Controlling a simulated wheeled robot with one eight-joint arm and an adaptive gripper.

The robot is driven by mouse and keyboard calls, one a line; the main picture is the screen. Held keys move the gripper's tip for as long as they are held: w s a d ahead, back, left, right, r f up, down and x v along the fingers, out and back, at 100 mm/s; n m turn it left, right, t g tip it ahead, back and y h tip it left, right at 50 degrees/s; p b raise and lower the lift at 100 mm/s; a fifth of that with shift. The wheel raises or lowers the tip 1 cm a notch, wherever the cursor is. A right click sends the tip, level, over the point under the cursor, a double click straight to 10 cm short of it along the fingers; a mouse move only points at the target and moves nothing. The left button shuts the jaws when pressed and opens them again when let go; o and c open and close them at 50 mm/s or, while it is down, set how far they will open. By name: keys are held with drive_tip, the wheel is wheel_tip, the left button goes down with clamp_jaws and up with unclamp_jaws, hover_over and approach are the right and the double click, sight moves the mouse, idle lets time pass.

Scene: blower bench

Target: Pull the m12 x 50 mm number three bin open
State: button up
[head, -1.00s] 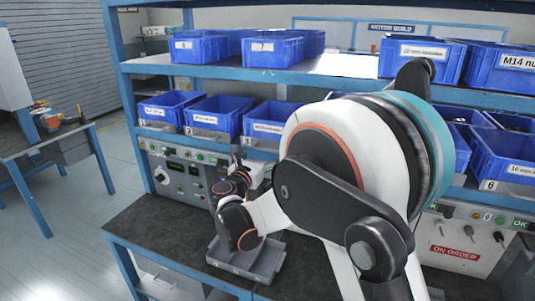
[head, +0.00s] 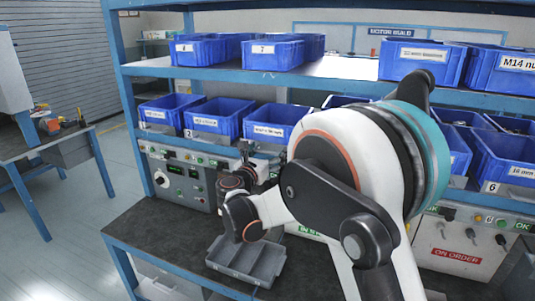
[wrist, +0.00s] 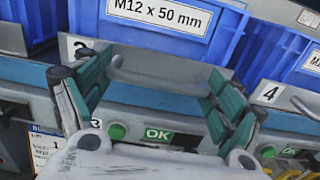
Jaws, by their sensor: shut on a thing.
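The M12 x 50 mm bin (wrist: 160,45) is blue with a white label and fills the top middle of the wrist view. In the head view the bin (head: 272,122) stands on the lower shelf, right of bin 2. A grey handle (wrist: 160,78) runs across below its label. The number plate at its lower left is partly hidden by a finger. In the head view my gripper (head: 245,150) is small and dark, right below the bin's front.
Bin 4 (wrist: 272,65) is close on the right, with its own handle. Another blue bin (wrist: 30,25) is close on the left. A control panel (wrist: 150,120) lies below the shelf. A grey divided tray (head: 245,262) stands on the bench. More bins (head: 275,52) stand on the upper shelf.

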drive_tip(key=v, duration=1.5)
drive_tip(key=shift+c, duration=0.2)
drive_tip(key=o, duration=1.4)
drive_tip(key=v, duration=1.2)
drive_tip(key=shift+d, duration=0.15)
